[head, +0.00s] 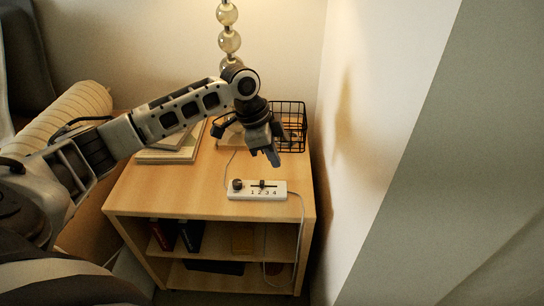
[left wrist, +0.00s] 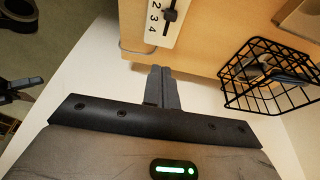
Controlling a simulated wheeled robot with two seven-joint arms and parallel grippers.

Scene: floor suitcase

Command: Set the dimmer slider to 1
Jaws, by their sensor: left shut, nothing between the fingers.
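The dimmer is a white box (head: 245,195) near the front of the wooden cabinet top, marked 1 2 3 4. Its dark slider knob (head: 262,184) sits around 2 and 3; I cannot tell exactly which. The knob also shows at the top of the left wrist view (left wrist: 170,15). My left gripper (head: 274,160) is shut and empty, above and behind the dimmer's right part, apart from it. Its fingers show in the left wrist view (left wrist: 162,88). A dark pronged part at that view's left edge looks like my right gripper (left wrist: 20,90); its jaws are unclear.
A black wire basket (head: 290,125) stands behind the gripper, near the right wall (head: 370,130). Books (head: 170,150) lie at the cabinet's back left, and a lamp with a beaded stem (head: 229,42) stands behind. Clear wood (head: 165,190) lies left of the dimmer.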

